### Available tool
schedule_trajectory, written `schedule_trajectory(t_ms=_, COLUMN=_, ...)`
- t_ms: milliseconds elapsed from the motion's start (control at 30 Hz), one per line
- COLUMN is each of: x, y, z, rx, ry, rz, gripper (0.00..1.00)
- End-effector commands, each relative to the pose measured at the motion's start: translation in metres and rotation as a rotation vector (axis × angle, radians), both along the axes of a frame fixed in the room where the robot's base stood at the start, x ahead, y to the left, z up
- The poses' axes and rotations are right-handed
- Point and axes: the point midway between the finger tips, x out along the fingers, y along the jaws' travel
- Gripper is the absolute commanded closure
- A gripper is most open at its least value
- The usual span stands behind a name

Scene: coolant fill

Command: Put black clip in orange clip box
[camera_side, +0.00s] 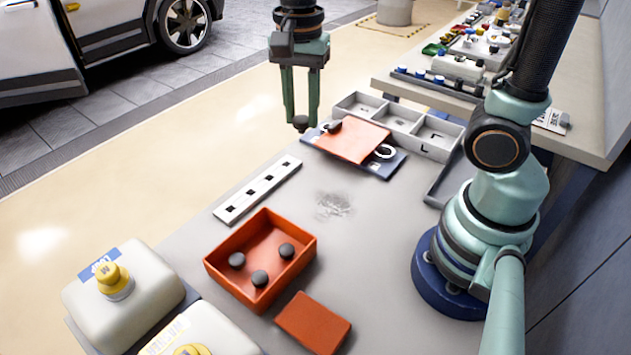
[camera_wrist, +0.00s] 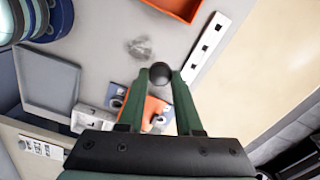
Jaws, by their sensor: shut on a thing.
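My gripper (camera_side: 300,122) points down above the far part of the table, near the blue plate. It is shut on a black clip (camera_side: 300,121), a small dark round piece at its fingertips. In the wrist view the clip (camera_wrist: 160,74) sits between the tips of my gripper (camera_wrist: 162,78). The open orange clip box (camera_side: 213,273) stands in the near middle of the table, with several black clips (camera_side: 259,278) inside. Its edge also shows at the top of the wrist view (camera_wrist: 180,10). Another black clip (camera_side: 333,126) lies by the orange sheet.
An orange sheet (camera_side: 352,142) lies on the blue plate (camera_side: 385,165), beside a grey compartment tray (camera_side: 437,155). A white strip with square holes (camera_side: 257,190) lies along the left edge. An orange lid (camera_side: 313,323) and white jugs (camera_side: 125,300) are near the front. The middle is clear.

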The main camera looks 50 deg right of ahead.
Motion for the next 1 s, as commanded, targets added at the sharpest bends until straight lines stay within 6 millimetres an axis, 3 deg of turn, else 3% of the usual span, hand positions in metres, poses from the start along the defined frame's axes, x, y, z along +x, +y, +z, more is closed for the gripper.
schedule_trajectory(t_ms=200, x=0.011, y=0.068, z=0.004, rx=0.0, ry=0.001, rz=0.197, gripper=1.0)
schedule_trajectory(t_ms=400, x=0.011, y=0.105, z=0.005, rx=0.0, ry=0.001, rz=0.298, gripper=1.0)
schedule_trajectory(t_ms=567, x=0.01, y=0.11, z=-0.014, rx=-0.002, ry=0.005, rz=0.313, gripper=1.0)
schedule_trajectory(t_ms=1000, x=0.009, y=0.109, z=-0.12, rx=-0.002, ry=0.007, rz=0.311, gripper=1.0)
